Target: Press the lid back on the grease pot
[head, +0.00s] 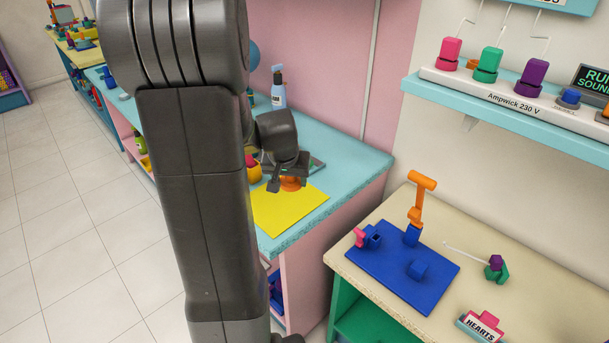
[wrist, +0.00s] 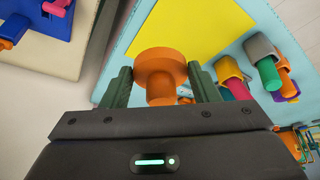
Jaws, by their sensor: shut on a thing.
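An orange piece with a wide round disc and a narrower knob, which looks like the lid (wrist: 160,66), is between the fingers of my gripper (wrist: 160,80) in the wrist view. The fingers are shut on its knob, and the disc faces away from my palm. In the head view the lid (head: 292,183) shows under my gripper (head: 288,181), over the back edge of the yellow sheet (head: 290,210). I cannot tell whether it touches anything below. I cannot make out the grease pot; the disc or my gripper may hide it.
The yellow sheet lies on a teal worktop (head: 350,160). Several coloured cylinders in holders stand beside it, including a green one (wrist: 268,74). A blue spray bottle (head: 278,90) stands farther back. A cream table with a blue board (head: 390,275) is at the right.

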